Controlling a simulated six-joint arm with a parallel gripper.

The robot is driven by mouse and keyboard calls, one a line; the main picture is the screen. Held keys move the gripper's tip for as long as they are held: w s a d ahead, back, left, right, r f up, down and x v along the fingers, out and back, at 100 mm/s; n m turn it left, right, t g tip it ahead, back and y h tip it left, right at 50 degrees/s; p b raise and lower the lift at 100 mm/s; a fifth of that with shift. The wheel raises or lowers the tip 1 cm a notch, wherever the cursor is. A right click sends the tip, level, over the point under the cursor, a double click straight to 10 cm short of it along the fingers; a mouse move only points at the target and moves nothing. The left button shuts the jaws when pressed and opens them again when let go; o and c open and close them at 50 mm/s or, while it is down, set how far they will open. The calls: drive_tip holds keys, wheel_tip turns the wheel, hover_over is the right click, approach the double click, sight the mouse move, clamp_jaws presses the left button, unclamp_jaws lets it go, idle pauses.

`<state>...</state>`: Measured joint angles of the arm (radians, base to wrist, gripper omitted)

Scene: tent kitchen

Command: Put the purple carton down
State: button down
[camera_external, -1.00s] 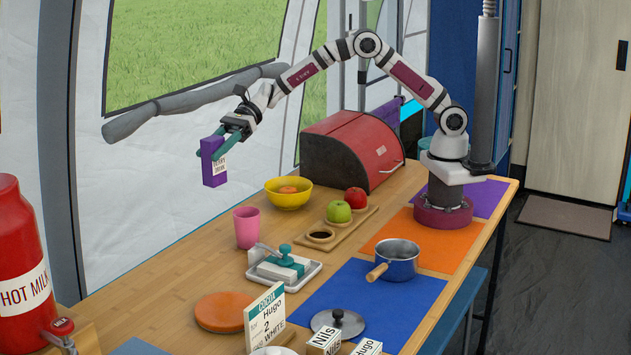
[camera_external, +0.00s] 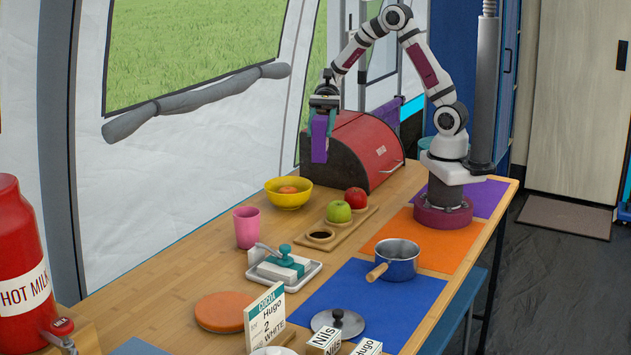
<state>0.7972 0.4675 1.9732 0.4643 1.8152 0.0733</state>
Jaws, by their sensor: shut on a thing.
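The purple carton (camera_external: 319,140) is upright in the air in front of the left end of the red bread box. My gripper (camera_external: 322,112) is shut on its upper part, with teal fingers on its sides. The carton hangs above the table, behind and above the yellow bowl. I cannot tell whether it touches the bread box.
The red bread box (camera_external: 365,150) stands close by at the back. A yellow bowl (camera_external: 288,199) with an orange item, a pink cup (camera_external: 247,228), and a wooden board (camera_external: 342,232) with a green apple (camera_external: 338,211) and a red apple (camera_external: 355,198) are in front. Bare table shows left of the cup.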

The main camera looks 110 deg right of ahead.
drive_tip(key=w+a+f, duration=0.1)
drive_tip(key=a+f, duration=0.2)
drive_tip(key=f, duration=0.2)
drive_tip(key=w+a+f, duration=0.1)
drive_tip(key=a+f, duration=0.3)
drive_tip(key=f, duration=0.1)
drive_tip(key=w+a+f, duration=0.1)
drive_tip(key=a+f, duration=0.2)
drive_tip(key=f, duration=0.2)
drive_tip(key=shift+a+f, duration=0.35)
drive_tip(key=shift+c, duration=1.8)
unclamp_jaws()
drive_tip(key=shift+s, duration=0.1)
